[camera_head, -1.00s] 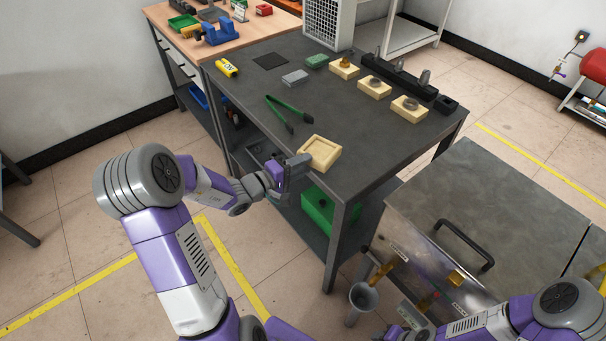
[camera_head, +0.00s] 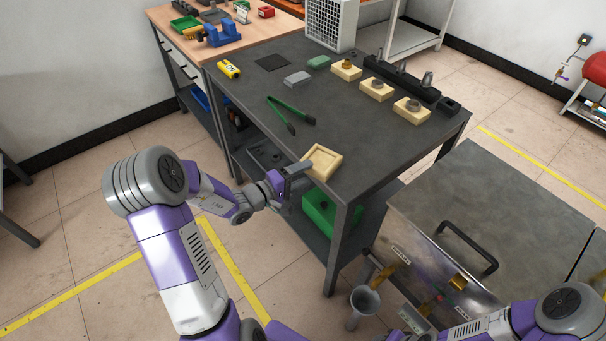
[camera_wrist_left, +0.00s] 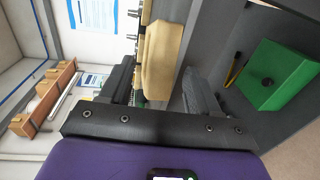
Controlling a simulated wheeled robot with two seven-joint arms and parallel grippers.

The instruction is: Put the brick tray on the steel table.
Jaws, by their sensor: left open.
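The brick tray (camera_head: 322,161), a pale tan square with a raised rim, lies at the front edge of the dark grey steel table (camera_head: 345,130). In the left wrist view the tray (camera_wrist_left: 163,58) stands edge-on between my left fingers. My left gripper (camera_head: 296,170) is open at the tray's near left side, with its fingers on either side of the tray's edge; the gripper (camera_wrist_left: 160,92) also shows in the left wrist view. Whether the fingers touch the tray is hard to tell. My right arm is at the lower right; its jaws cannot be made out.
Green-handled tongs (camera_head: 288,114) lie behind the tray. Several tan blocks with metal parts (camera_head: 376,89) stand along the table's right side. A green box (camera_head: 319,212) is on the lower shelf. A steel-topped unit with a black handle (camera_head: 467,249) stands at right. The table's middle is clear.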

